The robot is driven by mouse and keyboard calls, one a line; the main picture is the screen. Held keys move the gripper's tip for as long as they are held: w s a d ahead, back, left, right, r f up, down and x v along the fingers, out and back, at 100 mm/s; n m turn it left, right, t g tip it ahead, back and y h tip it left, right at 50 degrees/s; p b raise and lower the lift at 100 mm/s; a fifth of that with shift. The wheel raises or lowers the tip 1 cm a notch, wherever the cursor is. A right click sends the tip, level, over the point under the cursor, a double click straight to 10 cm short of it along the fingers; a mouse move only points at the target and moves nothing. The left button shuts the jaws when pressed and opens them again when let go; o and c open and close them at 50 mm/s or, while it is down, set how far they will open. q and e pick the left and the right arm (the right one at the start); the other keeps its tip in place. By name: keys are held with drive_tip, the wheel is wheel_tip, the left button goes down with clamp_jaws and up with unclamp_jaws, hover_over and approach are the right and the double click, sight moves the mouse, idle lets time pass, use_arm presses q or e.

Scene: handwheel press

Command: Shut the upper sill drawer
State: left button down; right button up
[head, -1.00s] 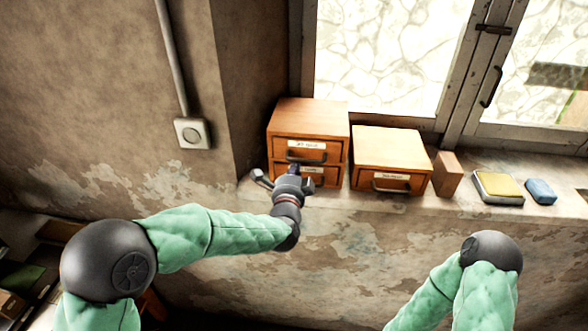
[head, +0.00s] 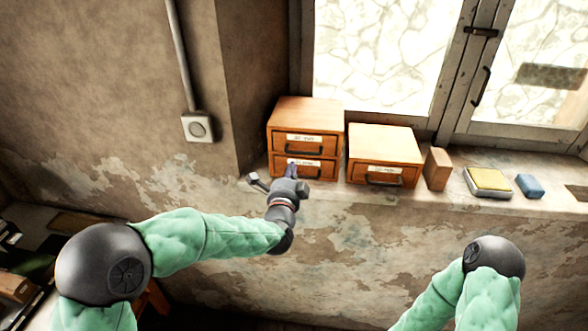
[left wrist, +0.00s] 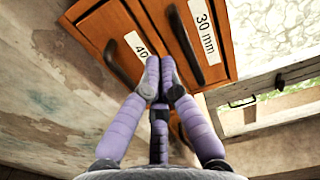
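The left wooden cabinet (head: 305,108) on the sill has two stacked drawers. The upper drawer (head: 325,144) has a white label and a dark handle; its front looks flush or nearly so. The lower drawer (head: 328,169) is below it. In the left wrist view I see the upper drawer (left wrist: 221,60) labelled "30 mm" and the lower drawer (left wrist: 97,30) labelled "40", partly covered. My left gripper (head: 291,168) is at the lower drawer's front, its fingertips together in the left wrist view (left wrist: 160,65). I cannot tell whether they touch it. My right gripper is outside the view.
A single-drawer wooden cabinet (head: 384,144) stands to the right on the sill. Beyond it are a wooden block (head: 437,169), a yellow-topped box (head: 489,181) and a blue block (head: 530,186). The window (head: 385,60) is behind. A wall switch (head: 198,127) is at left.

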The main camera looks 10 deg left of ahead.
use_arm(q)
drive_tip(key=s, duration=0.8)
drive_tip(key=s+f+n+g+h, duration=0.1)
drive_tip(key=s+f+n+g, duration=0.15)
drive_tip(key=f, duration=0.75)
drive_tip(key=s+a+f+n+g+b, duration=0.15)
drive_tip(key=f+n+g, duration=0.25)
drive_tip(key=f, duration=0.7)
drive_tip(key=s+f+n+g+h, duration=0.1)
drive_tip(key=s+f+n+g, duration=0.2)
drive_tip(key=f, duration=0.7)
drive_tip(key=s+d+f+n+g+h+b, duration=0.1)
drive_tip(key=s+f+n+g, duration=0.7)
drive_tip(key=s+f, duration=1)
drive_tip(key=s+n, duration=0.2)
drive_tip(key=n, duration=0.1)
drive_tip(key=shift+d+f+h+b, duration=0.15)
drive_tip(key=shift+h+b, duration=0.15)
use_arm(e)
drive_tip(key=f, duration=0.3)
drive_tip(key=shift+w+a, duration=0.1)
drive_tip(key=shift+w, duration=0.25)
